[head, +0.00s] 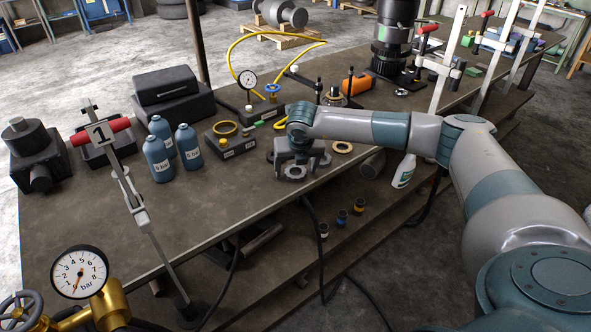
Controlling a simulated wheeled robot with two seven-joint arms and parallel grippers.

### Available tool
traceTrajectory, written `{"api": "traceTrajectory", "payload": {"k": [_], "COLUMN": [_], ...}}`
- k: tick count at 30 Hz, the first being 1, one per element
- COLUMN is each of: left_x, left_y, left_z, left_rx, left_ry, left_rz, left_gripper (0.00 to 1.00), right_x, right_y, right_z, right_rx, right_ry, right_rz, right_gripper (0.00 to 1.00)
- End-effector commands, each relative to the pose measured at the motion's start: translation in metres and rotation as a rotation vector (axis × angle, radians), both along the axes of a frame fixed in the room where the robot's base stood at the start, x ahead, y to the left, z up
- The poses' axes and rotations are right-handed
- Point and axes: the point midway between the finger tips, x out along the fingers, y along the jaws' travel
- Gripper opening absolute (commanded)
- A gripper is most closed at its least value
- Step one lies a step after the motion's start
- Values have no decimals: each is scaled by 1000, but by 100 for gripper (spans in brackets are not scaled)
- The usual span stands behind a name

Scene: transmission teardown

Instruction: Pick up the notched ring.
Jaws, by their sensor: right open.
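A grey metal ring with an uneven, toothed-looking edge, apparently the notched ring (285,176), lies flat near the front edge of the workbench (130,215). My right gripper (296,163) points down directly above it. The gripper is open, and its body hides the far part of the ring. I cannot tell whether the fingers touch the ring. My left gripper is not in view.
A tan ring (342,148) lies just right of the gripper. A block with a brass ring (225,129) and several blue bottles (188,146) stand to the left. Bare bench lies front left.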

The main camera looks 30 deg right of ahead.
Motion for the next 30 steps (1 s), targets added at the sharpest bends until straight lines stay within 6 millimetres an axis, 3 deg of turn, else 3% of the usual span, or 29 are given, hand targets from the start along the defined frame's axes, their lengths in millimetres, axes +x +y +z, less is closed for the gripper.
{"api": "traceTrajectory", "payload": {"k": [13, 14, 20, 30], "left_x": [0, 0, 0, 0], "left_y": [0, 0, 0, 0], "left_z": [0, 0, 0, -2], "left_rx": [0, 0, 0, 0], "left_ry": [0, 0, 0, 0], "left_rz": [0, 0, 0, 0], "left_gripper": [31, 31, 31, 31], "right_x": [0, 0, 0, 1], "right_y": [0, 0, 0, 0], "right_z": [-1, -1, -1, 1], "right_rx": [0, -1, -1, 0], "right_ry": [0, 0, 0, -1], "right_rz": [0, 0, 0, -1], "right_gripper": [74, 72, 24, 22]}}
